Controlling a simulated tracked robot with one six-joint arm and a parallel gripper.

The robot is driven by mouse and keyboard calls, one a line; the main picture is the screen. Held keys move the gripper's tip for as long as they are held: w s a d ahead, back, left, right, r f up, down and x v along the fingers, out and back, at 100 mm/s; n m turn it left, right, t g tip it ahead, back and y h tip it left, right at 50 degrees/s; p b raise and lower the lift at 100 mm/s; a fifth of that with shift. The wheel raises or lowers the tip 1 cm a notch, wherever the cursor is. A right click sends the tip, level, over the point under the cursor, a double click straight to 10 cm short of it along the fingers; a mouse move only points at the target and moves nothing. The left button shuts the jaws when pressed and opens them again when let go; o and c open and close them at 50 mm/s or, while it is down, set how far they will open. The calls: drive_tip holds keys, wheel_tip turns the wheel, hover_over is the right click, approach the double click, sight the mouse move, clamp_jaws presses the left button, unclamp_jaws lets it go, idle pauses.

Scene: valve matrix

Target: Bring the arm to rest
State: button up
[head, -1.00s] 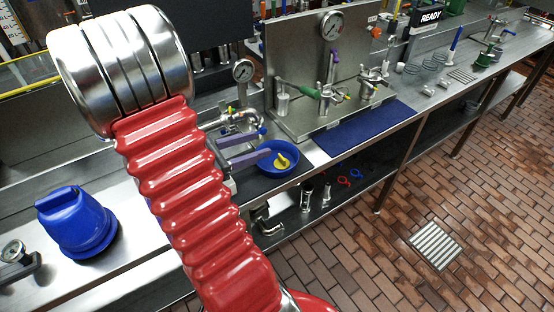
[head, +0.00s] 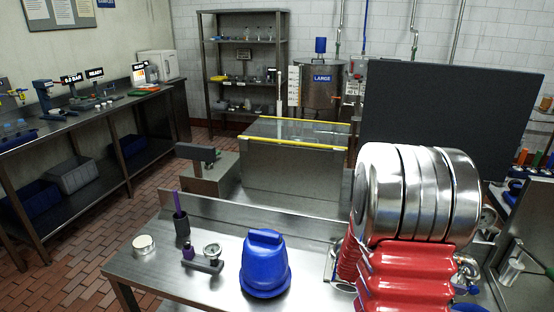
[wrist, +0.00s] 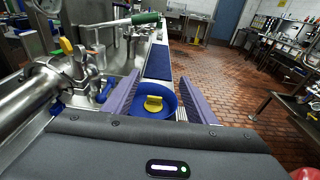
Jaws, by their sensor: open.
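My gripper (wrist: 162,78) shows in the wrist view, its two purple fingers spread wide apart with nothing held between them. Beyond and between the fingers is a blue bowl (wrist: 169,103) with a yellow piece (wrist: 153,103) in it. My red and silver arm fills the lower right of the head view; its gripper end is not visible there.
A metal pipe fitting (wrist: 35,95) and a green-handled valve (wrist: 145,18) stand left of the gripper. On the bench in the head view are a blue cap-like object (head: 265,265) and a small gauge (head: 211,251). Brick floor (wrist: 225,75) lies open to the right.

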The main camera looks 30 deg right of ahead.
drive_tip(key=a+f+m+y, duration=0.1)
drive_tip(key=s+a+f+m+y, duration=0.1)
drive_tip(key=f, duration=0.1)
drive_tip(key=s+a+f+m+y, duration=0.1)
drive_tip(key=shift+a+f, duration=0.3)
drive_tip(key=shift+a, duration=0.05)
drive_tip(key=a+m+y, duration=0.1)
drive_tip(key=a+f+m+y, duration=0.1)
drive_tip(key=a, duration=0.1)
drive_tip(key=shift+a+f+t, duration=0.15)
drive_tip(key=shift+a+t, duration=0.1)
drive_tip(key=shift+t, duration=0.15)
drive_tip(key=w+a+r+m+t+y, duration=0.3)
drive_tip(key=w+a+t, duration=0.3)
drive_tip(key=a, duration=0.5)
drive_tip(key=w+a+r+m+t+y, duration=0.25)
drive_tip(key=w+a+t, duration=0.25)
drive_tip(key=w+a, duration=0.45)
drive_tip(key=a+r+t+y, duration=0.1)
drive_tip(key=a+r+t, duration=0.3)
drive_tip(key=a+r, duration=0.6)
drive_tip(key=shift+s+a+n+y, duration=0.35)
drive_tip(key=shift+s+a, duration=0.1)
drive_tip(key=shift+a, duration=0.8)
drive_tip(key=shift+f, duration=0.1)
